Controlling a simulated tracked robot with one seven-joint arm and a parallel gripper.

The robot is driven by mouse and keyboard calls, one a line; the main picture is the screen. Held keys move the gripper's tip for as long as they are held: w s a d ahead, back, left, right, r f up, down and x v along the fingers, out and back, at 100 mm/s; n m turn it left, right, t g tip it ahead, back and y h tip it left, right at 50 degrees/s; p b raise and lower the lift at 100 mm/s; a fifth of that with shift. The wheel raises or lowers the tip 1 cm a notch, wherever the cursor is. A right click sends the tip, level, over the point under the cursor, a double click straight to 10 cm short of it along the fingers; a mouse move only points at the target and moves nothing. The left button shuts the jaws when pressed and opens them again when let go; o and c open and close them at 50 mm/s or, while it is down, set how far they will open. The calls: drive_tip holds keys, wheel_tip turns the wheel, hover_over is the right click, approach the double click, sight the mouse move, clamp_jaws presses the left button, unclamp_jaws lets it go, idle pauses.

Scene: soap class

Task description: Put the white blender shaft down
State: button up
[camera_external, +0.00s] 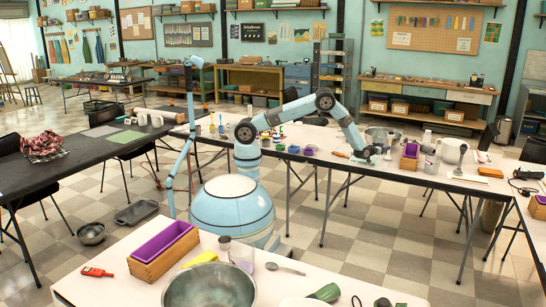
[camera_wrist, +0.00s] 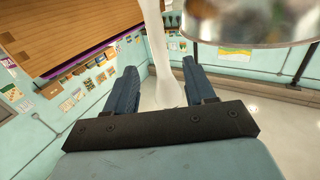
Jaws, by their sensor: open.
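The white blender shaft (camera_wrist: 164,65) shows in the wrist view, between the two dark blue fingers of my gripper (camera_wrist: 162,80). The fingers stand apart with a gap on each side of the shaft, so it does not look gripped. The shaft's upper end runs out of the picture. In the external view my gripper (camera_external: 374,153) is low over the far table (camera_external: 335,166), near its middle. The shaft is too small or hidden to make out there.
A wooden box with purple lining (camera_external: 409,157) stands to the right of my gripper, and a metal bowl (camera_external: 376,134) behind it. Both appear close in the wrist view, the box (camera_wrist: 85,30) upper left and bowl (camera_wrist: 250,22) upper right. Small pots and tools crowd the table.

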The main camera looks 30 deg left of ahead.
drive_tip(key=v, duration=0.5)
drive_tip(key=shift+s+a, duration=0.15)
drive_tip(key=shift+s, duration=0.2)
